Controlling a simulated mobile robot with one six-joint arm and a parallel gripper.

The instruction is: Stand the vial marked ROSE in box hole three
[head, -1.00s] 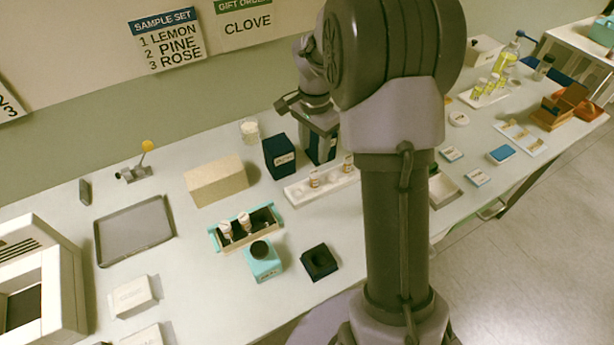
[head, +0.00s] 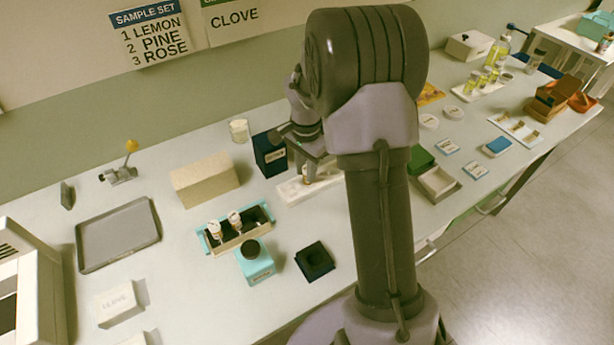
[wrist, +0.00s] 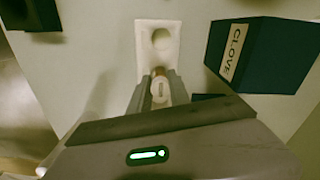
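The box (head: 240,240), wooden with teal ends, stands mid-table in the head view. Two white-capped vials, a left one (head: 214,230) and a middle one (head: 235,221), stand in it; its right end looks dark and empty. My gripper (head: 307,165) is low over the white rack (head: 290,193). In the wrist view a vial's pale round cap (wrist: 160,88) lies between my fingertips (wrist: 160,80). Whether they press on it I cannot tell. An empty rack hole (wrist: 162,39) lies beyond. The vial's name is unreadable, and my arm hides the rack's right end.
A dark blue CLOVE box (wrist: 255,55) stands close beside the rack.

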